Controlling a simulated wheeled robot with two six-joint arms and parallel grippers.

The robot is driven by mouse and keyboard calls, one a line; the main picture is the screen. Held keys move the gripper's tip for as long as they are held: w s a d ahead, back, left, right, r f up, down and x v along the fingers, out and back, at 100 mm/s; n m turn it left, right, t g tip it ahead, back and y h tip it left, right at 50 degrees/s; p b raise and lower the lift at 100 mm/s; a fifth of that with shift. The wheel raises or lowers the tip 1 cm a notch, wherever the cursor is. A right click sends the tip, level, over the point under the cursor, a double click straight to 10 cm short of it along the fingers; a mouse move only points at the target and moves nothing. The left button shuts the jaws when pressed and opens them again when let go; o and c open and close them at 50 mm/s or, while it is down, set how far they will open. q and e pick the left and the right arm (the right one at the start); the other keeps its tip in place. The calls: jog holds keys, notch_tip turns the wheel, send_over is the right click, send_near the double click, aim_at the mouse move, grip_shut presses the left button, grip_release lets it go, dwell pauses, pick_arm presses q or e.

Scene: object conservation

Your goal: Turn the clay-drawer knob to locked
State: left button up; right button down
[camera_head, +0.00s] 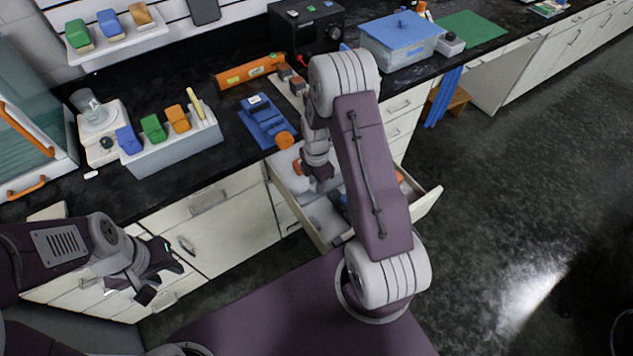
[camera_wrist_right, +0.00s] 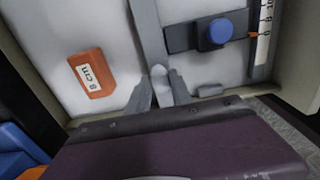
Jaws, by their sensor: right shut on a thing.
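An open drawer (camera_head: 427,205) juts from the counter front in the head view. In the right wrist view, a round blue knob (camera_wrist_right: 217,31) sits on a dark bar (camera_wrist_right: 180,39) beside a strip with numbers (camera_wrist_right: 262,45). My right gripper (camera_wrist_right: 160,88) reaches down into the drawer, below and left of the blue knob and apart from it. Which knob is the clay-drawer knob I cannot tell. My left gripper (camera_head: 163,279) is open and empty in front of the lower cabinets.
An orange block marked 8 cm (camera_wrist_right: 91,73) lies in the drawer. On the counter stand a blue device (camera_head: 266,122), a grey holder with coloured blocks (camera_head: 176,150), an orange level (camera_head: 250,71) and a blue-lidded box (camera_head: 398,45). The floor at right is clear.

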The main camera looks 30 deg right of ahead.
jog(key=m+p, duration=0.1)
jog(key=m, duration=0.7)
jog(key=shift+m+p, duration=0.3)
jog(key=shift+p, duration=0.05)
jog(key=m, duration=0.4)
jog(key=shift+p, duration=0.3)
jog(key=m, duration=0.5)
jog(key=shift+m, duration=0.3)
jog(key=c, duration=1.1)
grip_release()
jog(key=shift+c, duration=0.2)
